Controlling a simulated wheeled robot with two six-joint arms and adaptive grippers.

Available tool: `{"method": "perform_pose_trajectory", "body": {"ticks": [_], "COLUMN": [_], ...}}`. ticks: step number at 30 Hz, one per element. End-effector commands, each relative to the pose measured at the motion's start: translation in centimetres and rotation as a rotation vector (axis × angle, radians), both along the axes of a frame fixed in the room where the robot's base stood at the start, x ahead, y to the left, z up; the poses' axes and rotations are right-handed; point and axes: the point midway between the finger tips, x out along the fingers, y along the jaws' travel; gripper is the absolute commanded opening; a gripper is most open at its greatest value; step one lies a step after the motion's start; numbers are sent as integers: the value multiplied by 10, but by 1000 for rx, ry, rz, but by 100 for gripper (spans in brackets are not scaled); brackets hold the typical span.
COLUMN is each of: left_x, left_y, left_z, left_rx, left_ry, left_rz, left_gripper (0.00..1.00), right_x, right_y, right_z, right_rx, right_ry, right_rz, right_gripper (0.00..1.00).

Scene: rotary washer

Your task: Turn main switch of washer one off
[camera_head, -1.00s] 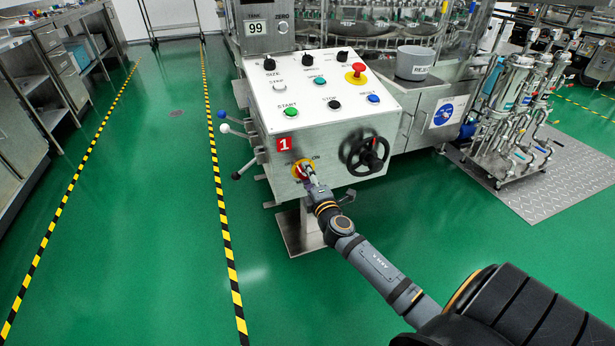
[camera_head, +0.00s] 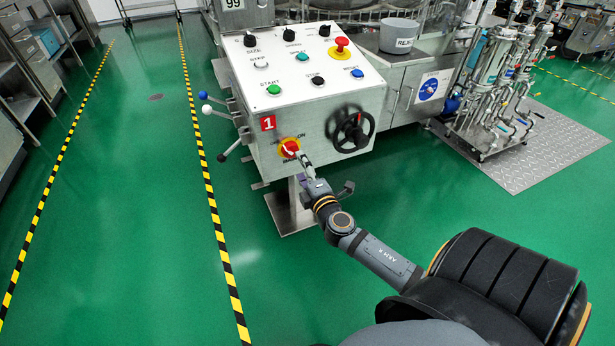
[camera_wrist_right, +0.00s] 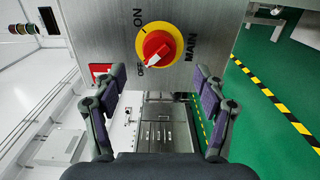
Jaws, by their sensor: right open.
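The main switch of washer one (camera_head: 290,148) is a red knob on a yellow disc, low on the front of the panel box marked with a red "1". In the right wrist view the switch (camera_wrist_right: 158,47) faces me, and the white mark on its red knob points to the OFF label. My right gripper (camera_head: 323,178) is open in front of and below the switch. In the wrist view its two purple-padded fingers (camera_wrist_right: 160,78) are spread wide with nothing between them, apart from the knob. My left gripper is not in view.
The box carries several buttons, a red emergency stop (camera_head: 341,45) and a black handwheel (camera_head: 350,128) right of the switch. Levers with ball ends (camera_head: 207,108) stick out on its left. Green floor (camera_head: 120,210) with striped tape is clear to the left.

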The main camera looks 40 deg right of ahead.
Motion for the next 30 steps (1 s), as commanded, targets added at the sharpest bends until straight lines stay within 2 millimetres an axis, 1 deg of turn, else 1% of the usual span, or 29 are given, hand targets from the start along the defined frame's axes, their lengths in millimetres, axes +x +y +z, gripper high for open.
{"method": "perform_pose_trajectory", "body": {"ticks": [1,3,6,9,13,26,29,30], "left_x": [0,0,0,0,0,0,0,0], "left_y": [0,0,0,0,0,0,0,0], "left_z": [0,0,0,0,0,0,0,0], "left_rx": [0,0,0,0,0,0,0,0], "left_ry": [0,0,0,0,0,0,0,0], "left_rz": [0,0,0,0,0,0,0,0], "left_gripper": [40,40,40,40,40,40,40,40], "right_x": [-12,-27,-42,-51,-55,-54,-57,-62], "right_y": [4,7,10,13,13,13,12,10], "right_z": [-1,-1,-1,0,0,0,-6,-14], "right_rx": [-1,-2,-1,-1,0,0,41,96], "right_ry": [4,4,2,1,-1,0,12,29], "right_rz": [3,2,1,2,1,0,-17,-40], "right_gripper": [72,72,72,72,72,72,72,72]}}
